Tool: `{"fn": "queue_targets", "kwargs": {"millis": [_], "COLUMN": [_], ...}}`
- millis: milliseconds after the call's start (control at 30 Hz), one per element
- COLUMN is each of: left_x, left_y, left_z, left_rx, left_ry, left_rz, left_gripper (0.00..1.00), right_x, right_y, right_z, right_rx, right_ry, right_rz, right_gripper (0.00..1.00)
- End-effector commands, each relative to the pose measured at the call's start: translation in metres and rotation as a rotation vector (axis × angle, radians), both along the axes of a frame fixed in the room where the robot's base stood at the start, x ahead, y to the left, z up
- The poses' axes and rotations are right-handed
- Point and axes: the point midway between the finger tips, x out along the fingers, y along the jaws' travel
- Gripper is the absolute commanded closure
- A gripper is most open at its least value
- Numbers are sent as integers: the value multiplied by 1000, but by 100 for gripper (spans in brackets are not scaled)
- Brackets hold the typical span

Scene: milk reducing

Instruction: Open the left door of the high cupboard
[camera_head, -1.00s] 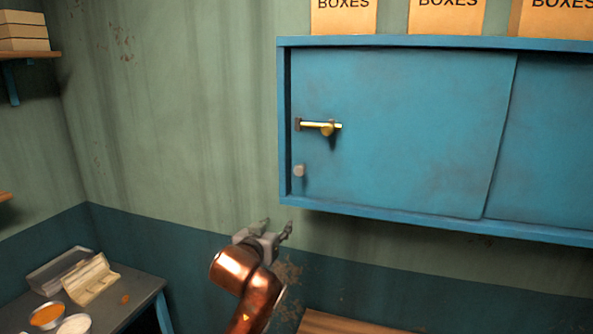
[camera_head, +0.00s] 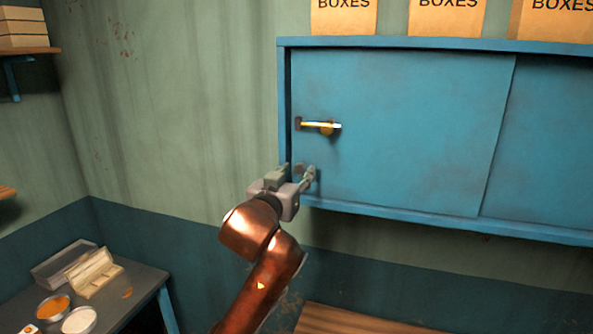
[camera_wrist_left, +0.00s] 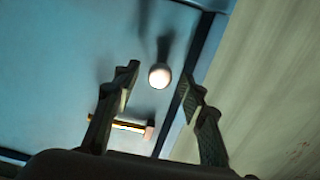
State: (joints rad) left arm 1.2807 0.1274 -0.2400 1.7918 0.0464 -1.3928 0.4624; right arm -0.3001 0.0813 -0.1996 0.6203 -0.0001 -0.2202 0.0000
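The high blue cupboard (camera_head: 395,43) hangs on the wall, and its left door (camera_head: 410,120) is closed. A brass latch (camera_head: 322,126) sits at the door's left edge; it also shows in the left wrist view (camera_wrist_left: 130,126). A small round knob (camera_head: 298,168) is below the latch, partly behind a finger; in the left wrist view the pale knob (camera_wrist_left: 159,76) lies between and beyond the fingertips. My left gripper (camera_head: 296,172) is open, its fingertips at the door's lower left corner near the knob. Contact cannot be told. My right gripper is not in view.
Cardboard boxes (camera_head: 343,17) stand on top of the cupboard. A grey table (camera_head: 135,293) at lower left holds bowls and open containers (camera_head: 95,273). A wooden surface (camera_head: 345,322) lies below the cupboard. A shelf (camera_head: 30,50) is at upper left.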

Motion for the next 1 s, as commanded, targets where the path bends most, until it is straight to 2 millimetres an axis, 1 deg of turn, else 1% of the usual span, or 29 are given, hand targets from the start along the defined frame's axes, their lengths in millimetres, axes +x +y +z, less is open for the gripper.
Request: {"fn": "queue_targets", "kwargs": {"millis": [267,367,833,1000], "left_x": [2,2,2,2], "left_y": [-1,-1,0,0], "left_z": [-1,-1,-1,0], "left_rx": [0,-1,-1,-1], "left_ry": [0,0,0,0], "left_rz": [0,0,0,0], "left_gripper": [61,67,99,100], "right_x": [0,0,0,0], "right_y": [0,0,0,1], "right_z": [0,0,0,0], "right_rx": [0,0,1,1], "right_ry": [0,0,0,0], "right_rz": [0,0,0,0], "right_gripper": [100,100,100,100]}}
